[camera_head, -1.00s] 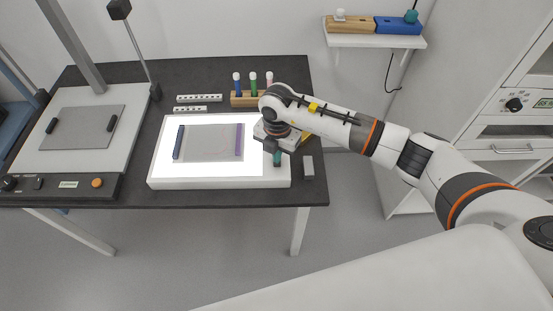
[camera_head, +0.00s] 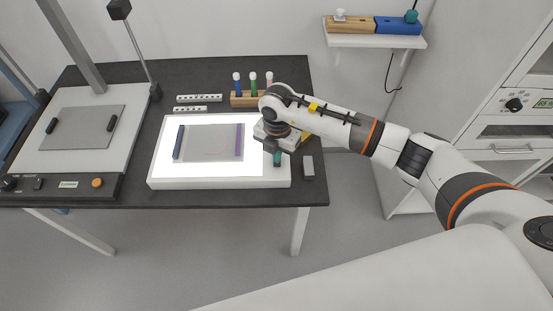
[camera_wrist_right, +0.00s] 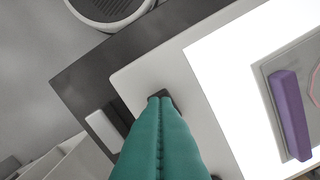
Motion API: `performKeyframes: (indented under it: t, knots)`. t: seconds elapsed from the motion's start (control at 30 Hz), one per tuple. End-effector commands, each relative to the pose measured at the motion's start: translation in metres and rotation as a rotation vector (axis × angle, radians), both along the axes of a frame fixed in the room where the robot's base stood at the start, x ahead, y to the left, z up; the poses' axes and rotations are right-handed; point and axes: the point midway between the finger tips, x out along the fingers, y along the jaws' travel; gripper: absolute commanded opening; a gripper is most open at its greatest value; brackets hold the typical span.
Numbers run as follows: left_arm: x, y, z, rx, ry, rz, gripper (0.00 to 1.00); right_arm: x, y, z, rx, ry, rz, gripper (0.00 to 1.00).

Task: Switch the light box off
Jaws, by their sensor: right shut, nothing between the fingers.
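The light box (camera_head: 220,182) lies on the dark table, and its panel glows bright white. It also shows in the wrist view (camera_wrist_right: 222,68), with the lit panel to the right of a plain pale border. My right gripper (camera_head: 277,161) is shut and empty, pointing down at that border. In the wrist view its teal fingers (camera_wrist_right: 160,99) end beside a small dark piece, probably the switch (camera_wrist_right: 171,102), which they mostly hide. I cannot tell whether they touch it. My left gripper is not in view.
A clear sheet (camera_head: 208,143) with a dark bar and a purple bar (camera_head: 239,140) lies on the lit panel. A wooden rack (camera_head: 243,100) with coloured markers stands behind. A small grey block (camera_head: 308,166) lies right of the box. A copy-stand-like device (camera_head: 60,158) stands left.

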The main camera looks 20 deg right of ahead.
Motion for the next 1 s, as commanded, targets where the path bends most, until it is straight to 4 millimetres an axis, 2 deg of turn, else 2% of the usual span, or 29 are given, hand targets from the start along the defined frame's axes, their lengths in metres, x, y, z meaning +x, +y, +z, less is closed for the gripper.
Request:
performKeyframes:
  t: [1.0]
  knots:
    - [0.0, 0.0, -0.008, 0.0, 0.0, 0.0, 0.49, 0.0, 0.0, -0.011, 0.0, 0.0, 0.0, 0.0]
